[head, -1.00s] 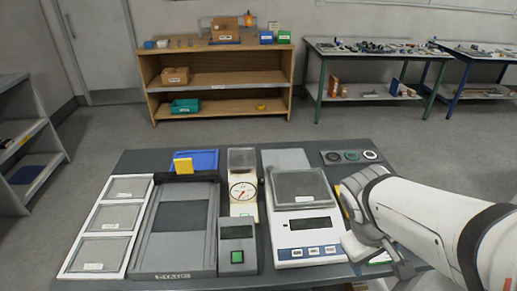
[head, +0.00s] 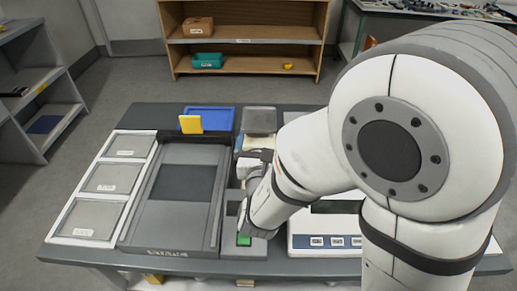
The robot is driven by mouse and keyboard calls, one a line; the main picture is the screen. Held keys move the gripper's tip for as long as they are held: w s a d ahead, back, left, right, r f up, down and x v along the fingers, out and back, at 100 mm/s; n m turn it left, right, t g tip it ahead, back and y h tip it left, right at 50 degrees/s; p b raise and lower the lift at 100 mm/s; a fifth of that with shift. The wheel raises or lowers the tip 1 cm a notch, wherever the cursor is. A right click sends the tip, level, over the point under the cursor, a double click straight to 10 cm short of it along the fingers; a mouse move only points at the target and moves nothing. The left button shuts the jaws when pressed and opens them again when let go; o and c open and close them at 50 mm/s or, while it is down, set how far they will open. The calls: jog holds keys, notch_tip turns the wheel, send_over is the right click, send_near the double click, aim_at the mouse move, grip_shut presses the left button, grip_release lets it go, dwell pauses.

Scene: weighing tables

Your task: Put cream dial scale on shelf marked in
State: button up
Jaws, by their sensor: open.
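The cream dial scale is mostly hidden behind my arm in the head view. Its grey top pan (head: 260,121) and a little of the cream body below it show, and the dial face is covered. My gripper (head: 246,164) is at the scale's near side, partly hidden by my own wrist. The jaws are open, and I cannot tell whether they touch the scale. A wooden shelf unit (head: 247,41) stands at the back and a grey shelf unit (head: 40,88) at the left. I cannot read which shelf is marked in.
A grey platform scale (head: 178,195), white framed trays (head: 102,189), a blue tray (head: 222,117) and a yellow card (head: 190,124) crowd the table's left. A white bench scale (head: 325,241) and a small green-buttoned device (head: 244,252) stand close by. A teal bin (head: 207,61) sits on the lower wooden shelf.

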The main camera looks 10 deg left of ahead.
aim_at(259, 123)
jog(key=shift+a+f+n+y, duration=0.2)
jog(key=shift+a+n+y, duration=0.15)
jog(key=shift+a, duration=0.2)
jog(key=shift+w+a, duration=0.15)
jog(key=shift+w, duration=0.2)
jog(key=x, duration=0.4)
jog(key=p+x, duration=0.1)
jog(key=x, duration=0.1)
jog(key=shift+w+a+r, duration=0.25)
jog(key=shift+w+a, duration=0.05)
jog(key=shift+a, duration=0.1)
jog(key=shift+c, duration=0.2)
